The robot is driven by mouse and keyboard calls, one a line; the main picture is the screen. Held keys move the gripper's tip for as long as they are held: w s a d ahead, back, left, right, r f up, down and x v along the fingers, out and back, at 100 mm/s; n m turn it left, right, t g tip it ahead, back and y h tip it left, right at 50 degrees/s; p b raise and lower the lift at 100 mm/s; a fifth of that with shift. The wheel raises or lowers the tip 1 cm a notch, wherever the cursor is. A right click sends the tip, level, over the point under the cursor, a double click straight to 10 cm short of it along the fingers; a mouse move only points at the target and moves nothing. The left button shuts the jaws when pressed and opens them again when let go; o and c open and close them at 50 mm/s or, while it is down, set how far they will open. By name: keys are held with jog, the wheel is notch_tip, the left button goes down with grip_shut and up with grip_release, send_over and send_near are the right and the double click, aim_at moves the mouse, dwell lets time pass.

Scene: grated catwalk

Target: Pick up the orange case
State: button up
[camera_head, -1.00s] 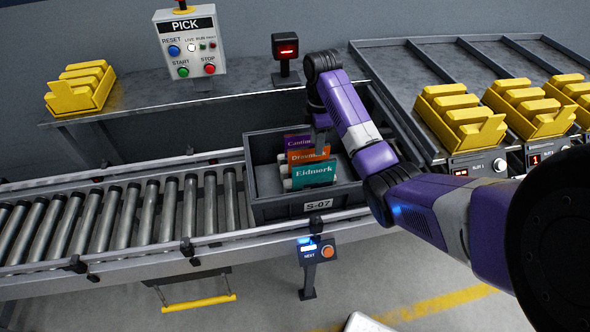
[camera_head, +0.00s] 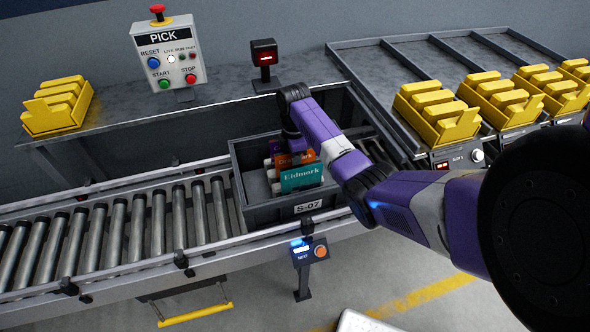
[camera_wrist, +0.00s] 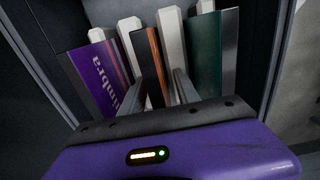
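The orange case (camera_head: 304,157) stands upright in the grey tote (camera_head: 288,213), between a purple case (camera_head: 277,145) and a teal case (camera_head: 302,177). In the wrist view the orange case (camera_wrist: 153,62) shows its narrow edge, with the purple case (camera_wrist: 100,75) to its left and the dark green case (camera_wrist: 207,60) to its right. My gripper (camera_head: 294,143) points down into the tote at the orange case and hides part of it. In the wrist view my gripper (camera_wrist: 163,88) looks open, its fingers low around the orange case; the contact is not clear.
White dividers (camera_wrist: 172,38) stand between the cases. The tote's walls are close around my gripper. A roller conveyor (camera_head: 130,228) runs left. The PICK panel (camera_head: 169,52), a small red-lit device (camera_head: 264,52) and yellow bins (camera_head: 437,110) stand around. A button post (camera_head: 304,262) stands in front.

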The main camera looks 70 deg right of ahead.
jog(key=shift+f, duration=0.1)
jog(key=shift+c, duration=0.5)
grip_shut()
